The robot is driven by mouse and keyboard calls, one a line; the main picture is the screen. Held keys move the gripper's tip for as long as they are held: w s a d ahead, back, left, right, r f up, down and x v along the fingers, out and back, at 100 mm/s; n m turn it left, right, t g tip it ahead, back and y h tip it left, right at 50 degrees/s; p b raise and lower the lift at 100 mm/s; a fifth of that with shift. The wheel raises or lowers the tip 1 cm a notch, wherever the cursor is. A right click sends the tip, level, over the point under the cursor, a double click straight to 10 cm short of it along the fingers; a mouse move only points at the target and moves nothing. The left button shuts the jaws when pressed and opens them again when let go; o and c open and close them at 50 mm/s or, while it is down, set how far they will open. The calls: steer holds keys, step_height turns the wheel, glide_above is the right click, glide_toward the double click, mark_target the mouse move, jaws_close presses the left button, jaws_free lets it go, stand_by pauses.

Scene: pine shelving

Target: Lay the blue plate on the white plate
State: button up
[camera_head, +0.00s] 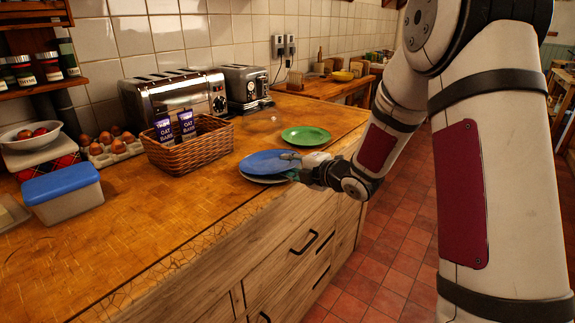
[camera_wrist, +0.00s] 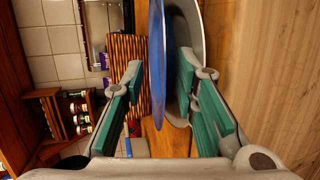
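The blue plate (camera_head: 264,161) lies over the white plate (camera_head: 262,180) near the counter's front edge; only a pale rim of the white plate shows below it. My gripper (camera_head: 294,163) is at the blue plate's right edge. In the wrist view, my gripper (camera_wrist: 161,72) has its fingers apart, with the blue plate (camera_wrist: 157,65) seen almost edge-on between them. A gap shows beside the left finger. The right finger overlaps the white plate (camera_wrist: 192,22) in that view. I cannot tell whether the two plates touch all round.
A green plate (camera_head: 306,135) lies behind to the right. A wicker basket (camera_head: 190,150) with packets stands to the left, in front of a toaster (camera_head: 172,97). A blue-lidded box (camera_head: 62,190) is at far left. The front-left counter is clear.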

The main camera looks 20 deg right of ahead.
steer(key=s+d+r+m+g+h, duration=0.25)
steer(key=s+m, duration=0.25)
steer(key=s, duration=0.3)
steer(key=s+d+r+m+g+h, duration=0.1)
steer(key=s+d+r+m+h, duration=0.2)
steer(key=s+m, duration=0.35)
steer(key=s+d+r+m+g+h, duration=0.2)
steer(key=s+d+r+m+h, duration=0.1)
steer(key=s, duration=0.6)
steer(key=s+a+m+g+y, duration=0.1)
steer(key=s+a+m+g, duration=0.15)
steer(key=s, duration=0.55)
steer(key=s+a+f+m+g+y, duration=0.1)
steer(key=s+a+m+g, duration=0.2)
steer(key=s, duration=0.5)
steer(key=s+a+m+g+y, duration=0.1)
steer(key=s+a+m, duration=0.25)
steer(key=s, duration=0.45)
step_height(320, 180, up, 15)
steer(key=t+p, duration=0.2)
steer(key=p, duration=1.1)
steer(key=shift+s+a+t+p, duration=0.3)
steer(key=shift+a+p, duration=0.05)
steer(key=shift+a, duration=0.05)
steer(key=shift+f, duration=0.1)
